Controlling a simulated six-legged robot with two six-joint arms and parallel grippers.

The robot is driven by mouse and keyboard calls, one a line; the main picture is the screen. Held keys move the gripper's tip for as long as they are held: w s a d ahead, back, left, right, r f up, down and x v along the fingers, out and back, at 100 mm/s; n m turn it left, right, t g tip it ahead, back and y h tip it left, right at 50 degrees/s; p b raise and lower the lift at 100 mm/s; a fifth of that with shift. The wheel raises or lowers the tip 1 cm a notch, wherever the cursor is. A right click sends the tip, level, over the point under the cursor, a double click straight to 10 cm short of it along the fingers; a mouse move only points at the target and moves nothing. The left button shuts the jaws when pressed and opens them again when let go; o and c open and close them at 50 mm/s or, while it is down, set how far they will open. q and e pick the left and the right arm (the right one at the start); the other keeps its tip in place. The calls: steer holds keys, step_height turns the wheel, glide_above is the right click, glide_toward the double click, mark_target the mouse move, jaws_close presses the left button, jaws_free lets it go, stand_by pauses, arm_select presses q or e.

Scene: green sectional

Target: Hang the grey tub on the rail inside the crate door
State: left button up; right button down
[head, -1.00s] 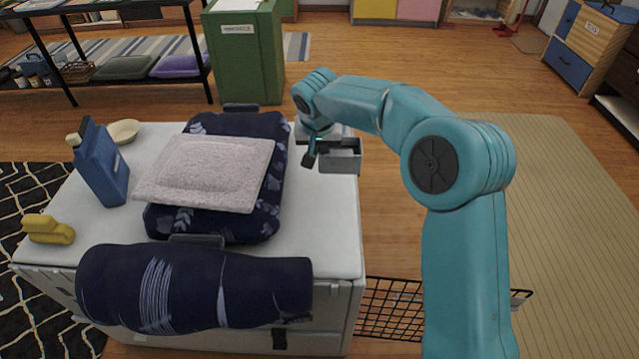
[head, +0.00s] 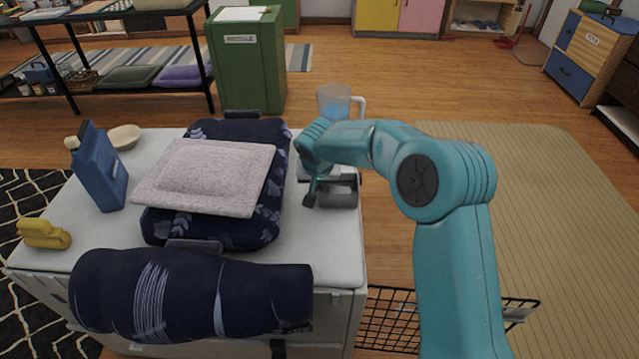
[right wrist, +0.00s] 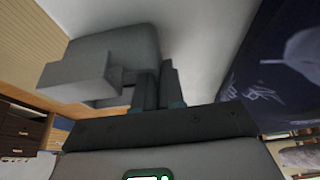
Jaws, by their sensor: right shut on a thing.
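The grey tub (head: 340,193) is at the right edge of the white top, below my right wrist. My right gripper (head: 316,186) is shut on it, with its fingers at the tub's left side. In the right wrist view the tub (right wrist: 85,72) shows left of the fingertips (right wrist: 158,88). Whether it touches the white top is unclear. The black wire crate door (head: 388,318) stands out to the right, low at the front of the white crate. A short light grey rail (head: 520,312) shows at its right end, partly behind my arm. My left gripper is out of view.
The white crate top (head: 335,250) carries a navy cushion (head: 225,228) with a pale pad (head: 205,177), a blue bottle (head: 98,168), a bowl (head: 124,137) and a yellow object (head: 43,234). A navy roll (head: 190,295) lies in front. A clear jug (head: 333,102) stands behind my wrist.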

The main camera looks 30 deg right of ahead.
steer(key=c, duration=1.2)
jaws_free()
steer(key=shift+c, duration=0.2)
steer(key=shift+r, duration=0.1)
steer(key=shift+r+p, duration=0.3)
steer(key=p+v, duration=0.1)
steer(key=v, duration=1)
steer(key=shift+s, duration=0.2)
steer(key=shift+a+r+p, duration=0.15)
steer(key=shift+p, duration=0.15)
